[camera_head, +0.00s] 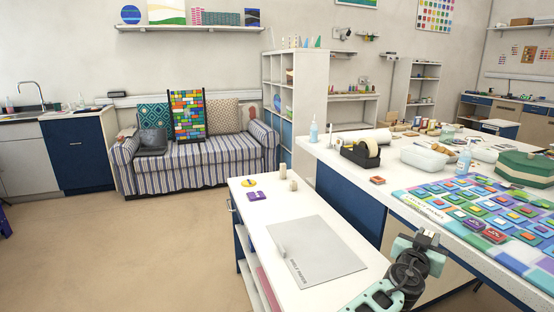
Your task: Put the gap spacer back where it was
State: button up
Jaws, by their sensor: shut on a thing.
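My gripper (427,238) is at the lower right, over the gap between the low white table and the long worktop. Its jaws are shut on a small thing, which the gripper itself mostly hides. I cannot make out its shape, or tell whether it is the gap spacer. On the low white table (345,292) lies a grey sheet (318,248) with lettering, with a small pale piece (282,251) at its left edge. Two small beige blocks (293,185) stand at the table's far end. A purple block (257,195) and a yellow disc (250,183) lie nearby.
The long worktop (345,160) holds a black tape dispenser (361,153), a small red-brown block (377,180), a spray bottle (464,157), a green box (525,167) and a mat of coloured tiles (470,205). Open floor (150,240) lies to the left, before a striped sofa (200,165).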

jog(key=s+a+f+n+t+y+p, duration=0.1)
jog(key=s+f+n+t+y, duration=0.15)
jog(key=f, duration=0.25)
jog(key=s+a+f+n+t+y, duration=0.1)
jog(key=s+a+f+n+y, duration=0.15)
jog(key=f, duration=0.25)
jog(key=s+a+f+n+t+y+p, duration=0.1)
jog(key=s+a+f+n+y, duration=0.1)
jog(key=s+y, duration=0.5)
jog(key=shift+s+f+n, duration=0.8)
jog(key=shift+f, duration=0.05)
jog(key=shift+d, duration=0.1)
jog(key=shift+w, duration=0.1)
